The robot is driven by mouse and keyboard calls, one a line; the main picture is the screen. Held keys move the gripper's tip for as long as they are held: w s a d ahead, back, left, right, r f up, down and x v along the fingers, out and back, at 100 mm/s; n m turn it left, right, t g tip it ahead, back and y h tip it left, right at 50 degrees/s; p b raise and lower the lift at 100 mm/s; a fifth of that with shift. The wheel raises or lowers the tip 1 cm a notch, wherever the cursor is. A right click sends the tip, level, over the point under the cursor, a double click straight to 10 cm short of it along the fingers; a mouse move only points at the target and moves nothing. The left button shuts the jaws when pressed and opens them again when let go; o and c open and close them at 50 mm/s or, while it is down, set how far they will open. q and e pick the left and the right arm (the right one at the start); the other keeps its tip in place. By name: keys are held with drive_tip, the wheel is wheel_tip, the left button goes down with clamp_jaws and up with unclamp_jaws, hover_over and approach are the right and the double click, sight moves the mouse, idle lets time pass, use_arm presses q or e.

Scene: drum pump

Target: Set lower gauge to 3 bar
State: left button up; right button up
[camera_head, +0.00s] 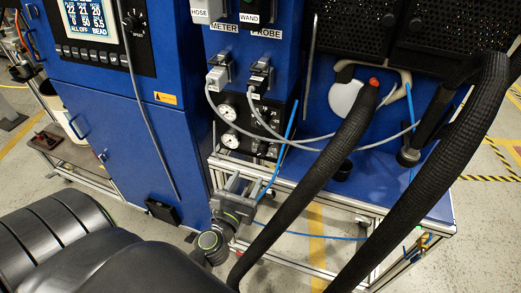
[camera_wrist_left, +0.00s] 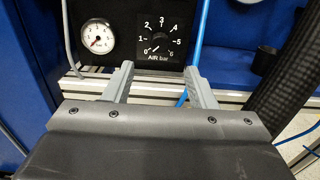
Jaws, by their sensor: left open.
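The lower gauge (camera_head: 230,138) is a small white round dial on a black panel on the blue cabinet. In the left wrist view a white gauge (camera_wrist_left: 97,36) shows a red needle pointing to the lower left; its value is too small to read. Beside it is a black plate marked "AIR bar" (camera_wrist_left: 160,40) with a scale from 0 to 6. A pointer on it appears to lie near 0. My left gripper (camera_head: 243,184) is open and empty, below and in front of this panel. Its fingers (camera_wrist_left: 158,72) stand apart below the plate, apparently not touching it. My right gripper is out of view.
Another white gauge (camera_head: 228,112) sits above the lower one. Grey cables (camera_head: 212,95) and a blue hose (camera_head: 286,145) hang near the panel. A metal frame rail (camera_wrist_left: 228,97) runs below it. Thick black sleeved hoses (camera_head: 335,160) cross the right side.

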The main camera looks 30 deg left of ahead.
sight(261, 152)
use_arm(q)
drive_tip(key=p+x, duration=0.1)
drive_tip(key=x, duration=0.8)
drive_tip(key=shift+w, duration=0.2)
drive_tip(key=shift+x, duration=0.8)
drive_tip(key=c, duration=0.9)
drive_tip(key=shift+c, duration=0.2)
drive_tip(key=shift+m, duration=0.3)
